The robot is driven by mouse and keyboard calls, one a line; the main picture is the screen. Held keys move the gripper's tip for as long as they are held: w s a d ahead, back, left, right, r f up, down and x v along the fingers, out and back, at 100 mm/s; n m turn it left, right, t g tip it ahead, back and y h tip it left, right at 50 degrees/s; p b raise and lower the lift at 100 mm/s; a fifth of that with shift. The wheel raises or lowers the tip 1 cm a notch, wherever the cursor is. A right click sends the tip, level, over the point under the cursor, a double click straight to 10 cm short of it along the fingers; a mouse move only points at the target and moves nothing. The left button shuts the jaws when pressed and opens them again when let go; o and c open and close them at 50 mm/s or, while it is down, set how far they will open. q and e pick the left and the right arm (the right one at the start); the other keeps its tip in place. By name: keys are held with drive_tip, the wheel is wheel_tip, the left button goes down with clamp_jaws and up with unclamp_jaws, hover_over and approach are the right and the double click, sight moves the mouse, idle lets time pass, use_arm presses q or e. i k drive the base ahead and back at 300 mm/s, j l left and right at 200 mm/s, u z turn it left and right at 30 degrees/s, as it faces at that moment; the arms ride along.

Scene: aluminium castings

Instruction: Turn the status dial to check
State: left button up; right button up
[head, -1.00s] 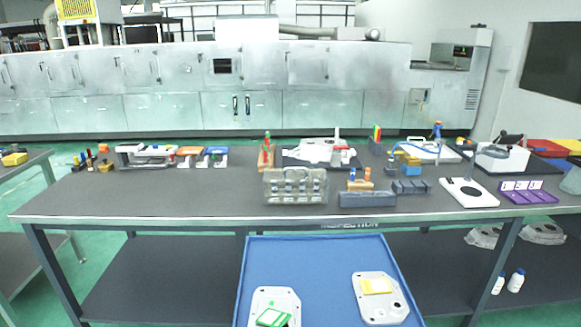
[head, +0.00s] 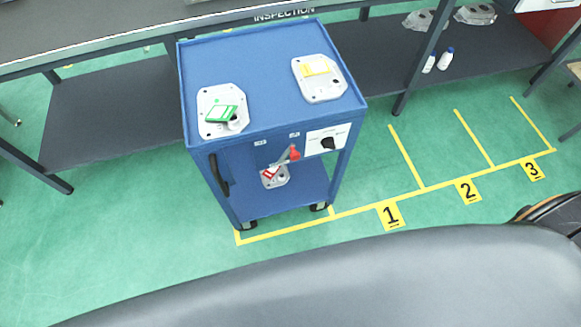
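The status dial is a black knob (head: 328,143) on a white plate (head: 341,135) on the front of the blue cart (head: 262,57), near its right corner. The plate's lettering is too small to read, so I cannot tell which mark the knob points to. A red-ended lever (head: 294,153) is left of the dial. Neither of my grippers is in view.
On the cart top lie a casting with a green tag (head: 211,128) and a casting with a yellow tag (head: 329,88). A red-tagged casting (head: 277,181) is on the lower shelf. The inspection bench (head: 120,30) stands behind. Floor bays (head: 408,170) to the right are clear.

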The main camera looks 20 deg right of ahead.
sight(327, 143)
drive_tip(key=k+l, duration=0.1)
drive_tip(key=l, duration=0.75)
drive_tip(key=k+l, duration=0.15)
drive_tip(key=l, duration=0.25)
